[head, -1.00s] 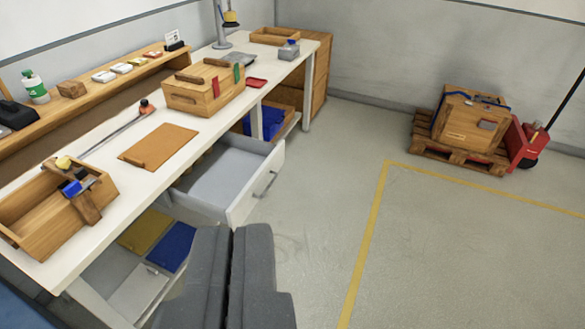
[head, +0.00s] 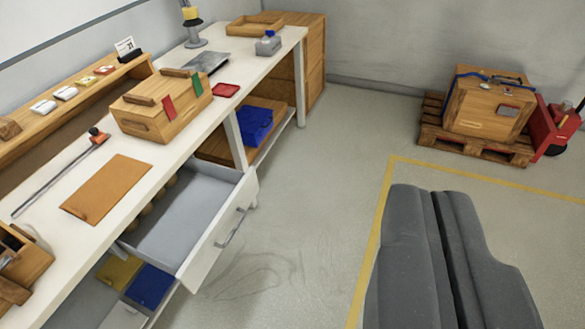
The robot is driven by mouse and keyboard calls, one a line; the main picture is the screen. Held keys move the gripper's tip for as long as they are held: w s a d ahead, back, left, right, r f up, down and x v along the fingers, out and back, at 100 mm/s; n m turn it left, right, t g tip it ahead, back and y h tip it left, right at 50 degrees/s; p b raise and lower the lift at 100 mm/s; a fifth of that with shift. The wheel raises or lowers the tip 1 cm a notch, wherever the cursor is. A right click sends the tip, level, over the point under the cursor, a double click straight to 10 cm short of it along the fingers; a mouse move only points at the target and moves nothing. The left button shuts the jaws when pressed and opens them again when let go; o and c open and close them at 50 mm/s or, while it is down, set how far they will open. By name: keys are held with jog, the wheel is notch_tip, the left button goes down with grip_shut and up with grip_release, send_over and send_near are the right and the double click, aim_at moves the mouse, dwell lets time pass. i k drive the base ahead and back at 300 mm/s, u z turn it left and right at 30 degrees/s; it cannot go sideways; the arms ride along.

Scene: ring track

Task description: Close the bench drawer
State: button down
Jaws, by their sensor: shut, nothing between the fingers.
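The bench drawer (head: 188,212) is pulled well out from under the white bench top (head: 60,156) at the left. My gripper (head: 437,200) is at the lower right, in front of the camera. Its two dark grey fingers lie together with only a thin seam between them, and nothing is held. In the picture it is clearly to the right of the drawer front, apart from it.
A lower shelf with blue and yellow items lies below the drawer. A crate (head: 486,104) on a pallet stands at the back right. The floor between is free.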

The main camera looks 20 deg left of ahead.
aim_at(182, 232)
jog(key=u, duration=0.25)
jog(key=i, duration=1.3)
jog(key=u, duration=0.7)
